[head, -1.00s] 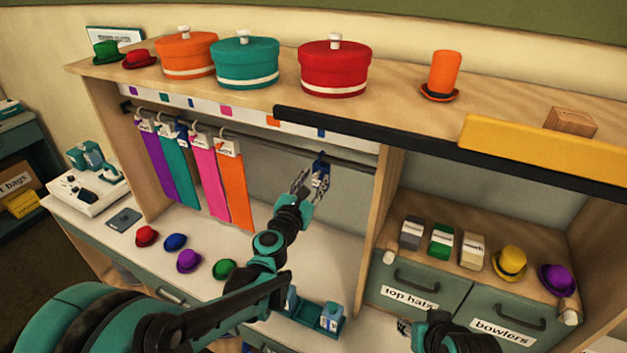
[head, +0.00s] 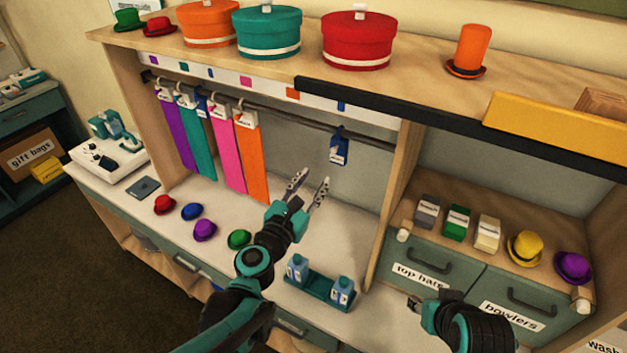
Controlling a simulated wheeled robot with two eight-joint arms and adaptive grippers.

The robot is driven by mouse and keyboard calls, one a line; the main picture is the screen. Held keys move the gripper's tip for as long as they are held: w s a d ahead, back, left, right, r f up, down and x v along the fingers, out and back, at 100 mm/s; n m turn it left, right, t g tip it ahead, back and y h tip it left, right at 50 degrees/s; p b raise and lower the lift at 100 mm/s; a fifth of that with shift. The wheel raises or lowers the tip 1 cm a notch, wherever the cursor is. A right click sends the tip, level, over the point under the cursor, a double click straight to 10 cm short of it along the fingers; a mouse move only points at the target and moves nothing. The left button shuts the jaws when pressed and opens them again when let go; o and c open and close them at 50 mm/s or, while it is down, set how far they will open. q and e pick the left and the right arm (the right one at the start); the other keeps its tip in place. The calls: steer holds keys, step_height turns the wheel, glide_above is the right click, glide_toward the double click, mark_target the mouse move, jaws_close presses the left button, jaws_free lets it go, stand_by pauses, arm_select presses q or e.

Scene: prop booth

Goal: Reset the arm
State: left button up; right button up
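My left gripper (head: 308,190) is open and empty, its two fingers spread apart in front of the grey back panel. A dark blue tag (head: 339,149) hangs on the rail (head: 290,122) above and to the right of it, apart from the fingers. My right gripper (head: 414,304) is low in front of the drawers, only partly in view. Its fingers are too small and turned away to tell whether they are open or shut.
Purple, teal, pink and orange strips (head: 249,160) hang left on the rail. Small hats (head: 204,230) lie on the counter. A teal tray (head: 318,292) with bottles stands in front. Drawers (head: 420,268) are at right. Round boxes (head: 357,42) and a black bar (head: 400,100) are above.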

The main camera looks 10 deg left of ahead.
arm_select(q)
steer(key=s+d+f+m+g+h+b, duration=0.1)
steer(key=s+f+m+g+b, duration=0.3)
steer(key=f+m, duration=0.45)
steer(key=s+d+f+m+g+b, duration=0.15)
steer(key=s+f+m+b, duration=0.35)
steer(key=m, duration=0.6)
steer(key=s+a+f+m+g+y+b, duration=0.4)
steer(key=s+a+f+m+g+y, duration=0.1)
steer(key=s+a+f+m, duration=0.5)
steer(key=shift+s+a+f+m+y+b, duration=0.3)
steer(key=shift+s+f+m+b, duration=0.15)
steer(key=shift+f+m, duration=0.45)
